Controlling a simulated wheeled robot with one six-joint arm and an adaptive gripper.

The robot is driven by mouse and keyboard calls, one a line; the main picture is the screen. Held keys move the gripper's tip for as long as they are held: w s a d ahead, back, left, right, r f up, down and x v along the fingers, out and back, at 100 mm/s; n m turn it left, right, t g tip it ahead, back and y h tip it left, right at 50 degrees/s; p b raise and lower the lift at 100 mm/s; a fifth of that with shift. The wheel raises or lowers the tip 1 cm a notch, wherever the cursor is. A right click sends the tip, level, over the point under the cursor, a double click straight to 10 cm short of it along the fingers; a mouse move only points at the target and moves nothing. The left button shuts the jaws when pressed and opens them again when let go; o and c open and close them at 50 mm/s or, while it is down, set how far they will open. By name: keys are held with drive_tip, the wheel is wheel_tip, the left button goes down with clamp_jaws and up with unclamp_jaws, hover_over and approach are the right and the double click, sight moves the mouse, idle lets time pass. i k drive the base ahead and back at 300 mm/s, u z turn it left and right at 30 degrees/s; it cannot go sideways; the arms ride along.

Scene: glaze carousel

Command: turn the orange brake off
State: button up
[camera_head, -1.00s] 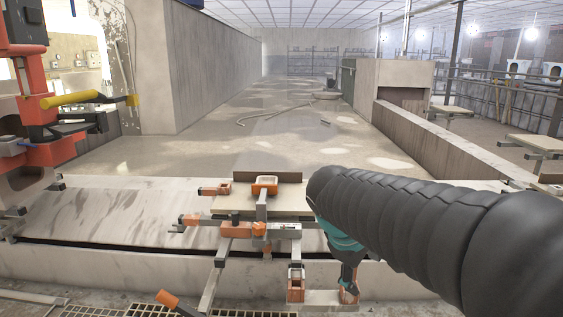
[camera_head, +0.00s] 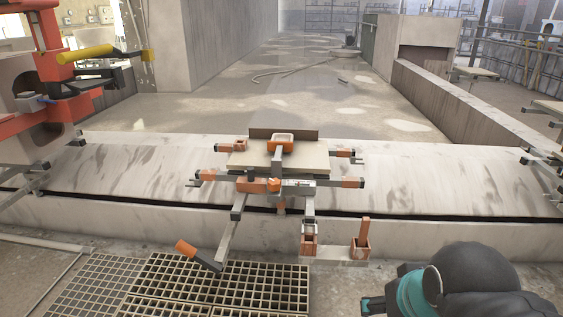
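A wheeled-looking carriage with a pale board (camera_head: 308,160) and several orange parts sits at the long stone ledge. A grey lever with an orange grip (camera_head: 186,248) leans up to the left at its near-left end, over the floor grating. An orange upright handle (camera_head: 365,230) stands in a small orange bracket on a plate at its near right. Which of these is the orange brake, I cannot tell for sure. My arm, black with a teal joint, shows at the bottom right, apart from the carriage. My gripper is out of view.
Metal grating (camera_head: 222,285) covers the floor before the ledge (camera_head: 440,180). A red and black machine with a yellow handle (camera_head: 85,53) stands at the left. A grey trough wall (camera_head: 460,105) runs along the right. Similar carriages stand at both sides.

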sight(184, 247)
drive_tip(key=u, duration=1.25)
drive_tip(key=k, duration=0.35)
drive_tip(key=z, duration=0.95)
drive_tip(key=i, duration=0.4)
drive_tip(key=u, duration=1.15)
